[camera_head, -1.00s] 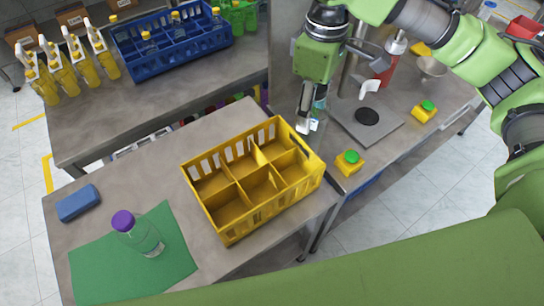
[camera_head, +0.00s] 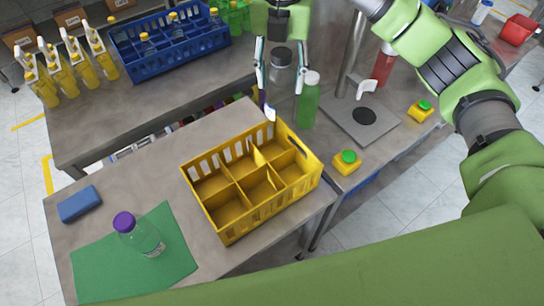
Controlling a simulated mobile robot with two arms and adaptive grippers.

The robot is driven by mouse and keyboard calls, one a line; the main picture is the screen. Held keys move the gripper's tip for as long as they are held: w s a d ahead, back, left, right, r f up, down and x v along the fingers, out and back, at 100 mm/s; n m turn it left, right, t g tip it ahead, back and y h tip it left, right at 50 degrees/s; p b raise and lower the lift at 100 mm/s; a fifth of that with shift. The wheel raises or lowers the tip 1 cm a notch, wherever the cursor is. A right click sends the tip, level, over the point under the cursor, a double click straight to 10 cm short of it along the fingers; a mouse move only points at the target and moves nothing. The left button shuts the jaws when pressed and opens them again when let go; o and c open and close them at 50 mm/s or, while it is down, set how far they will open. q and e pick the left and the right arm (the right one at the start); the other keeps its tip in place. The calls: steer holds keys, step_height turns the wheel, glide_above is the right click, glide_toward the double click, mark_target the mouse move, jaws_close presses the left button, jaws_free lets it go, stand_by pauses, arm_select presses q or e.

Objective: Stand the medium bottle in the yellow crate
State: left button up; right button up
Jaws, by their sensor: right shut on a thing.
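My right gripper (camera_head: 284,95) points down beyond the back edge of the yellow crate (camera_head: 232,236). It is shut on a clear bottle (camera_head: 281,74) with a dark grey cap, held upright between its fingers. The crate is empty, divided into several compartments, and stands on the near table. Another clear bottle (camera_head: 145,240) with a purple cap stands on a green mat (camera_head: 95,270) at the front left. A green bottle (camera_head: 309,103) with a white cap is just right of the gripper. My left gripper is out of view.
A blue crate (camera_head: 175,58) with several bottles stands on the back table, beside yellow spray bottles (camera_head: 70,75). Yellow boxes with green buttons (camera_head: 347,161) stand right of the crate. The table between mat and crate is clear.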

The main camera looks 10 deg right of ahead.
mark_target(272, 117)
steer(key=n, duration=0.2)
steer(key=a+n, duration=0.1)
steer(key=w+n, duration=0.1)
steer(key=n, duration=0.1)
steer(key=shift+w+a+r+n, duration=0.1)
steer(key=shift+a+r+n, duration=0.05)
steer(key=shift+r+n, duration=0.15)
steer(key=shift+n, duration=0.3)
steer(key=shift+w+a+f, duration=0.1)
steer(key=shift+f, duration=0.15)
step_height(272, 117, down, 14)
steer(key=p, duration=0.3)
step_height(272, 117, down, 4)
steer(key=shift+r+p, duration=0.2)
steer(key=shift+p, duration=0.3)
